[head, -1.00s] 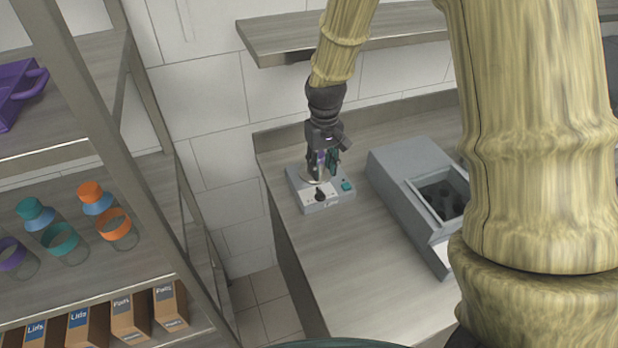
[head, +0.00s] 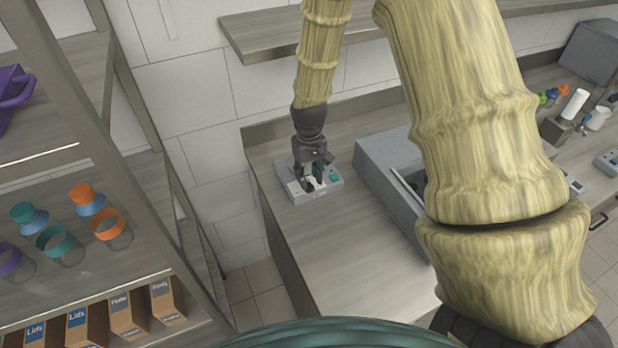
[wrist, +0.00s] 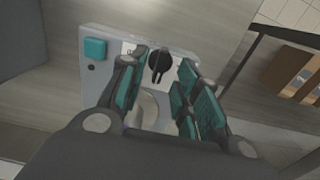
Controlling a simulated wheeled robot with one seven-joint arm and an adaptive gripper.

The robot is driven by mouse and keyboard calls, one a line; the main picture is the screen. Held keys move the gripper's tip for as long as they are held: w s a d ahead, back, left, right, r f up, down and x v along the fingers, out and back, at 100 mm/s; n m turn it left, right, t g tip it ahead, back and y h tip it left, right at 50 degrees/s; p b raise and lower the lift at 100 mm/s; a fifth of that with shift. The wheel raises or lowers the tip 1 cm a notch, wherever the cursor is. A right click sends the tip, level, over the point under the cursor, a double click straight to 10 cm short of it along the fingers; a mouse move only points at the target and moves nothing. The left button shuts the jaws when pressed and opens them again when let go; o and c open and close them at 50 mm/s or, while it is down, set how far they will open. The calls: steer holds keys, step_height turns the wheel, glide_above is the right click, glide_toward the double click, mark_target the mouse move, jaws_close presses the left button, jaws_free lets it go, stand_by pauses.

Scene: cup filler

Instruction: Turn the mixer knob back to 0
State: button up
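The mixer (head: 297,192) is a small grey box with a pale front panel on the counter. Its black knob (wrist: 159,62) shows in the wrist view with its pointer ridge lengthwise in the picture; the dial marks are too small to read. A teal square button (wrist: 94,48) sits on the same panel, left of the knob in the wrist view. My gripper (wrist: 164,60) is open, with teal-padded fingers on either side of the knob and gaps visible between. In the head view my gripper (head: 312,184) is low over the mixer and hides the knob.
A larger grey machine (head: 385,165) stands on the counter right of the mixer. A shelf rack (head: 130,180) with cups and lid boxes is at the left. A wall shelf (head: 260,35) is above the counter. Bare counter (head: 330,250) lies in front of the mixer.

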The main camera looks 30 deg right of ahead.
mark_target(309, 185)
steer(key=shift+f+p, duration=0.3)
steer(key=shift+f, duration=0.9)
jaws_close()
